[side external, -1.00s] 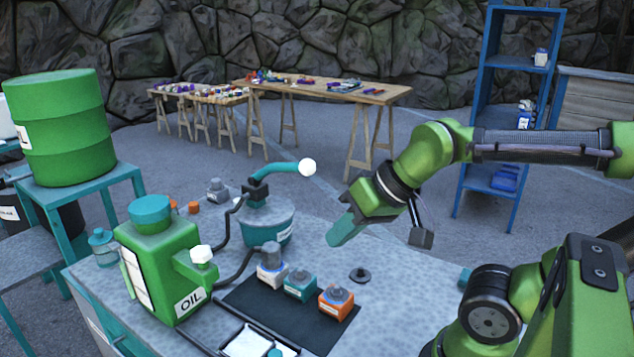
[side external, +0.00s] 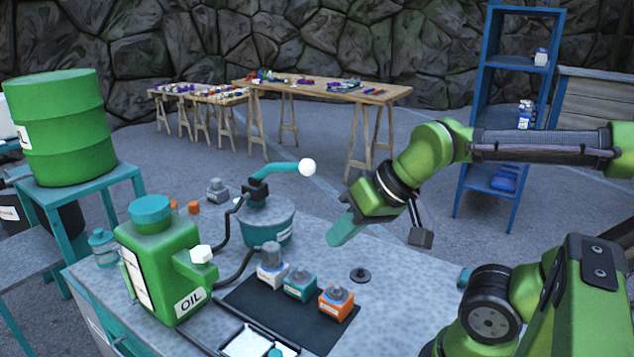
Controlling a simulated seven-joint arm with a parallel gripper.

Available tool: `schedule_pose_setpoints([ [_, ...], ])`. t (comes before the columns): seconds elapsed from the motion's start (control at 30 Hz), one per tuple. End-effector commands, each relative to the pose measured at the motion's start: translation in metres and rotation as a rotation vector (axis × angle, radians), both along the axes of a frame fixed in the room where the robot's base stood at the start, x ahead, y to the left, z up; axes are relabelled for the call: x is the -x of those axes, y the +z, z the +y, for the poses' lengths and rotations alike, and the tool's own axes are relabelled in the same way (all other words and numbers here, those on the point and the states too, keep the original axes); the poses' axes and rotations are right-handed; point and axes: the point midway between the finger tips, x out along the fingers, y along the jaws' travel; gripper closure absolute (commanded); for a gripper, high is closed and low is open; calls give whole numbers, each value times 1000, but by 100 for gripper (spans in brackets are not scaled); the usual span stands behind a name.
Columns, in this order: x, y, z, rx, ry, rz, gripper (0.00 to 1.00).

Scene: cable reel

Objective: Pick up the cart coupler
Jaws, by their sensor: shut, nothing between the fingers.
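No part is clearly marked as the cart coupler, and I cannot tell which one it is. Three small blocks with grey round tops stand in a row on a black mat (side external: 245,300): a white one (side external: 272,270), a teal one (side external: 299,287) and an orange one (side external: 335,302). A small dark disc-shaped piece with a knob (side external: 360,275) lies on the grey table to the right of the mat. My gripper (side external: 338,236), with teal fingers, is shut and empty. It appears above the table, up and left of the dark piece in the picture, apart from it.
A grey part (side external: 217,190) and small orange pieces (side external: 194,207) sit behind. A white tray (side external: 250,342) is at the front. The table's right side looks mostly clear.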

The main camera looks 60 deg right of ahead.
Motion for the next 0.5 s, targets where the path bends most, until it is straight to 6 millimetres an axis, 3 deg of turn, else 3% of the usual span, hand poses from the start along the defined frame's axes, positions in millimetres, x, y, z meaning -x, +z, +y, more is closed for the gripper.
schedule_pose_setpoints([
  [0.07, 0, 0, 0, 0, 0, 0, 92],
  [0.5, 0, 0, 0, 0, 0, 0, 27],
])
